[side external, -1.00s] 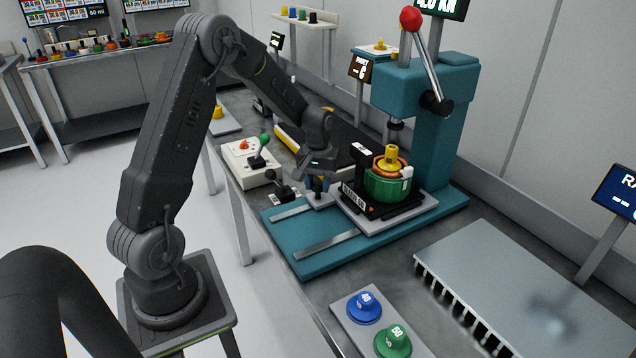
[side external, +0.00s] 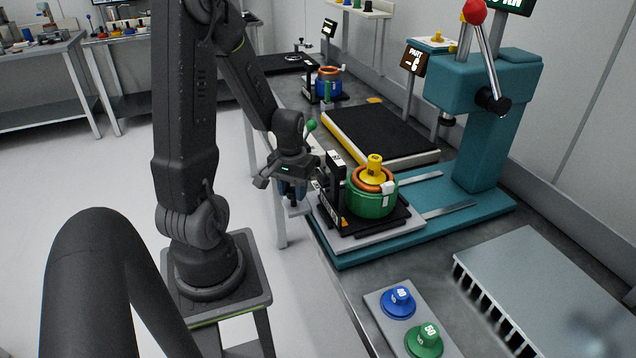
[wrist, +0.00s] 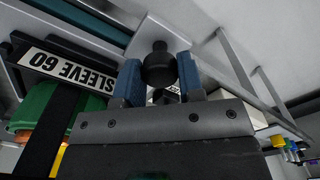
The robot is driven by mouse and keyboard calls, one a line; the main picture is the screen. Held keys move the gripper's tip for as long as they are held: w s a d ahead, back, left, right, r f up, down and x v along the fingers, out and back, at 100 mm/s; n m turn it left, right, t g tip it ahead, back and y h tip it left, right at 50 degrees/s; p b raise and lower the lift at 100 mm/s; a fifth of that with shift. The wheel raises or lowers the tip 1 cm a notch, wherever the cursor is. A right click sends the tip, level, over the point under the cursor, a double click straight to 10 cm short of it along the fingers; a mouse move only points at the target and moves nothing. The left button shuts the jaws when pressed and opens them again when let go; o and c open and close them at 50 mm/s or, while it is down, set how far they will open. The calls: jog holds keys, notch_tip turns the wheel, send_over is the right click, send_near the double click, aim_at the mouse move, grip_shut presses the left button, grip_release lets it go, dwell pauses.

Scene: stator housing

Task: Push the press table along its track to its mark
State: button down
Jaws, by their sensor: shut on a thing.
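The press table (side external: 352,246), a light grey plate, sits at the near end of the teal press base, clear of the press column. Two bare metal track strips (side external: 447,208) show behind it. It carries a black fixture with a green housing (side external: 372,203), an orange ring and a yellow plug (side external: 375,164). In the wrist view, a label on the fixture (wrist: 60,70) reads "SLEEVE 60". My gripper (side external: 291,190) is at the table's near left edge. In the wrist view its blue fingers are shut on a black knob (wrist: 159,66). I cannot make out the mark.
The teal press (side external: 482,100) with its red-knobbed lever stands behind the table. A black belt conveyor (side external: 375,130) lies to the left. A tray with blue and green plugs (side external: 397,302) and a grey ridged rack (side external: 550,280) lie to the right.

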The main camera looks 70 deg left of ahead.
jog(key=shift+s, duration=2.05)
jog(key=c, duration=0.7)
grip_release()
jog(key=shift+c, duration=0.2)
jog(key=shift+r, duration=0.1)
notch_tip(320, 180, up, 14)
jog(key=shift+f, duration=0.2)
